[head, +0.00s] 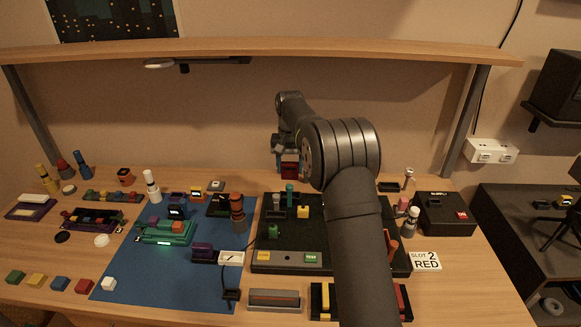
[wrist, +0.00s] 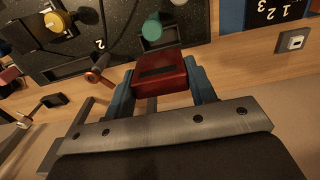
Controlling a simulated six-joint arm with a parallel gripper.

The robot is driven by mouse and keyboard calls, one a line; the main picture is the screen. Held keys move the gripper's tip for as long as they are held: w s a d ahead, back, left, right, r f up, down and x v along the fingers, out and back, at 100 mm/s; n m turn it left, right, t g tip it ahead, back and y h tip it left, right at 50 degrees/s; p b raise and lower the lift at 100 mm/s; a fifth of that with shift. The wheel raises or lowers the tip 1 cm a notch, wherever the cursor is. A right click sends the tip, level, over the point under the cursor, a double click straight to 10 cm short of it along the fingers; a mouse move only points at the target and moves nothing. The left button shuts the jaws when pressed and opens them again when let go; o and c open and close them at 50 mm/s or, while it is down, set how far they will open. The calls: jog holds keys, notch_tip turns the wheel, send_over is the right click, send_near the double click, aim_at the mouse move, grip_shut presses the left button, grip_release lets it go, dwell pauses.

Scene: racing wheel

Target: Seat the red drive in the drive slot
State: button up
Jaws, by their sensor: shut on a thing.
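My gripper (wrist: 160,72) is shut on the red drive (wrist: 162,76), a red block with a dark strip on one face, held between the blue fingers in the wrist view. In the head view the red drive (head: 290,169) hangs at the far edge of the dark board (head: 262,243), beyond a teal peg (head: 290,188). The board shows in the wrist view (wrist: 120,62) with a "2" on it. A white card (head: 425,261) reads "SLOT 2 RED". I cannot tell which opening is the drive slot; my arm hides part of the board.
A black box (head: 446,214) is at the right. A blue mat (head: 120,285) with several parts lies at the left. A shelf (head: 250,45) spans above.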

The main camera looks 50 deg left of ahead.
aim_at(290, 178)
jog(key=shift+f, duration=0.1)
jog(key=shift+f, duration=2.85)
jog(key=shift+f, duration=1.4)
jog(key=o, duration=1.1)
notch_tip(290, 178, up, 17)
jog(key=shift+r, duration=0.2)
jog(key=shift+f, duration=0.1)
notch_tip(290, 178, down, 17)
jog(key=shift+f, duration=0.2)
jog(key=shift+r, duration=0.2)
